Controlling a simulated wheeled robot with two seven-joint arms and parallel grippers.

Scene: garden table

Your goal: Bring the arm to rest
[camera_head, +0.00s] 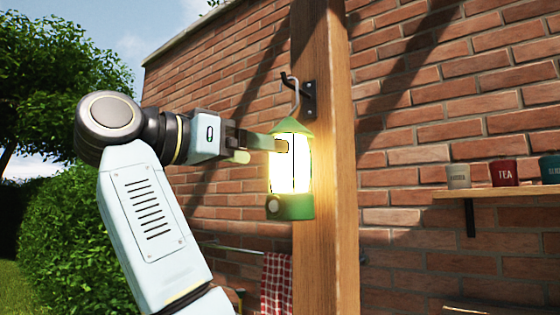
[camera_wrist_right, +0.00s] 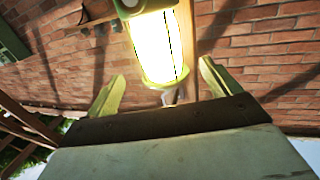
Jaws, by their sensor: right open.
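A lit lantern (camera_head: 291,207) with a green cap and green base hangs from a dark hook (camera_head: 307,95) on a wooden post (camera_head: 337,180). Its glass glows bright white-yellow. My right gripper (camera_head: 263,150) is level with the lantern's upper part, at its left side, with one finger overlapping the glass. In the right wrist view the lantern (camera_wrist_right: 160,45) shows between the two spread green fingers of the gripper (camera_wrist_right: 162,72), with gaps on both sides. The gripper is open; I cannot tell if a finger touches the lantern. My left gripper is not in view.
A brick wall (camera_head: 430,110) stands behind the post. A wooden shelf (camera_head: 510,192) at the right holds tins, one a red TEA tin (camera_head: 505,173). A red checked towel (camera_head: 276,285) hangs from a rail below. Hedges and open air lie at the left.

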